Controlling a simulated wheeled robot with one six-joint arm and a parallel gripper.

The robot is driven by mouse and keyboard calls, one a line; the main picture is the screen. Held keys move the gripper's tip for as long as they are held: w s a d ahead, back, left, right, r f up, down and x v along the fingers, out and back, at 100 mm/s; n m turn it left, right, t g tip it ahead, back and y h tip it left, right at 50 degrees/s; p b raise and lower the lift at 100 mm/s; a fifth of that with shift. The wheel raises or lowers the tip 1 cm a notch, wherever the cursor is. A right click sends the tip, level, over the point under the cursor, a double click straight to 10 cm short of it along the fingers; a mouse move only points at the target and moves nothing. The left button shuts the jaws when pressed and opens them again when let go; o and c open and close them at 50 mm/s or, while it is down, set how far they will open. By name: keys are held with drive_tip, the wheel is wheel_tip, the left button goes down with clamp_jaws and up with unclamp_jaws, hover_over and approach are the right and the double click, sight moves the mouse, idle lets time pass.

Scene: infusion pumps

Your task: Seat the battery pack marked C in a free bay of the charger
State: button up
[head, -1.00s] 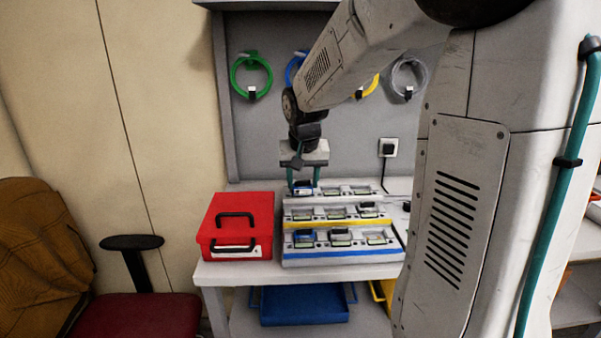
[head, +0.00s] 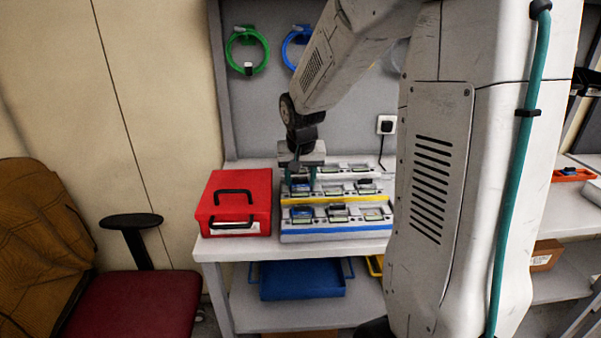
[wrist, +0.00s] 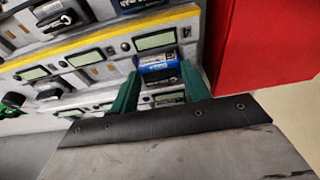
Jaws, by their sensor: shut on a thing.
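My gripper (head: 301,180) is shut on a blue battery pack (wrist: 158,66), which also shows between the teal fingers in the head view (head: 300,185). Its letter is too small to read. The grey tiered charger (head: 337,235) stands on the bench, with a yellow stripe and a blue front stripe. The pack is at the left bay of the middle row, just behind the yellow stripe. I cannot tell whether it is fully down in the bay. A dark pack (head: 365,182) sits in the right bay of that row. The middle bay there looks empty.
A red case (head: 234,205) stands close left of the charger. The front row holds a bluish pack (head: 302,213) and a dark pack (head: 337,210). A blue tray (head: 302,279) is on the shelf below. A chair (head: 133,300) stands at the left.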

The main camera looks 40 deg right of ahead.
drive_tip(key=shift+f, duration=0.35)
idle(0.7)
drive_tip(key=o, duration=1.1)
drive_tip(key=v, duration=0.7)
drive_tip(key=shift+r, duration=0.35)
drive_tip(key=shift+s, duration=0.1)
drive_tip(key=shift+n+g, duration=0.7)
drive_tip(key=s, duration=0.1)
drive_tip(key=s+a+f, duration=0.1)
drive_tip(key=s, duration=0.1)
drive_tip(key=s+a, duration=0.1)
drive_tip(key=shift+s+a+f, duration=0.1)
drive_tip(key=shift+s+f, duration=0.1)
drive_tip(key=shift+s, duration=0.2)
drive_tip(key=s+a+r+n, duration=0.1)
drive_tip(key=s+a+n, duration=0.1)
drive_tip(key=s+a, duration=0.4)
drive_tip(key=s+a+r+n+y, duration=0.1)
drive_tip(key=s+a, duration=0.6)
drive_tip(key=s, duration=0.7)
drive_tip(key=shift+r+n+y, duration=0.3)
drive_tip(key=shift+r+n, duration=0.5)
drive_tip(key=shift+n, duration=0.4)
